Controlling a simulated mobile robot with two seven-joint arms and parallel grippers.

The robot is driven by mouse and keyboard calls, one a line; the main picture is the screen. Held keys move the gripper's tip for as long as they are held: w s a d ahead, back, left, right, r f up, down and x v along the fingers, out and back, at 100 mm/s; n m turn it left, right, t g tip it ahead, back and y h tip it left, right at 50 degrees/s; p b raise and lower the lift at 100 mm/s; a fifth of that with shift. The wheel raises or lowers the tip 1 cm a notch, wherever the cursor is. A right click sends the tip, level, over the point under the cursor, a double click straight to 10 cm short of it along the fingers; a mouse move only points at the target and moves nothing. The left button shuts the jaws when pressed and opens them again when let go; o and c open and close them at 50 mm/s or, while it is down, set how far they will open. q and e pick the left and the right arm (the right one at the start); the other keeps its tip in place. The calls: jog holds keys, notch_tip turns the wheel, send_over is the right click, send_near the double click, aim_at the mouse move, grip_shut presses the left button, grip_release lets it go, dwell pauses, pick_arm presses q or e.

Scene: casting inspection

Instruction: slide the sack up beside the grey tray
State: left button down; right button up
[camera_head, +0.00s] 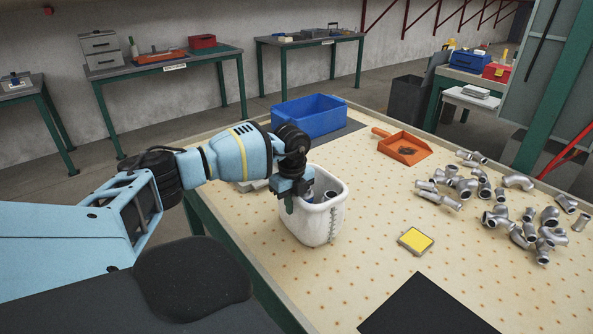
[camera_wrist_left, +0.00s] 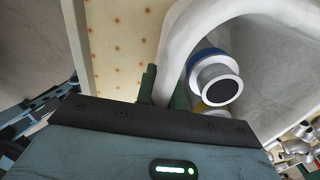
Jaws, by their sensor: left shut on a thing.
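The white sack (camera_head: 312,222) stands upright and open-topped near the left edge of the pale dotted table, with metal fittings inside. My left gripper (camera_head: 290,196) is shut on the sack's rim on its left side. In the left wrist view the fingers (camera_wrist_left: 149,84) are at the white rim (camera_wrist_left: 172,62), and a round fitting (camera_wrist_left: 215,83) shows inside the sack. A light grey flat thing (camera_head: 251,185) lies behind my left gripper, mostly hidden by my arm; I cannot tell whether it is the grey tray. My right gripper is not in view.
A blue bin (camera_head: 318,122) stands at the table's far left corner on a dark mat. An orange dustpan (camera_head: 405,150), a yellow-topped block (camera_head: 415,240) and a black mat (camera_head: 428,308) lie to the right. Several pipe fittings (camera_head: 490,190) are scattered farther right. The table between is clear.

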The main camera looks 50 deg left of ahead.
pick_arm(q)
jog(key=shift+a, duration=1.6)
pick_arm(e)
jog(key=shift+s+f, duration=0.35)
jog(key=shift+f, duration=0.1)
pick_arm(q)
jog(key=c, duration=1.5)
grip_release()
jog(key=shift+o, duration=0.2)
notch_tip(320, 180, up, 7)
jog(key=shift+f, duration=0.15)
jog(key=shift+r, duration=0.55)
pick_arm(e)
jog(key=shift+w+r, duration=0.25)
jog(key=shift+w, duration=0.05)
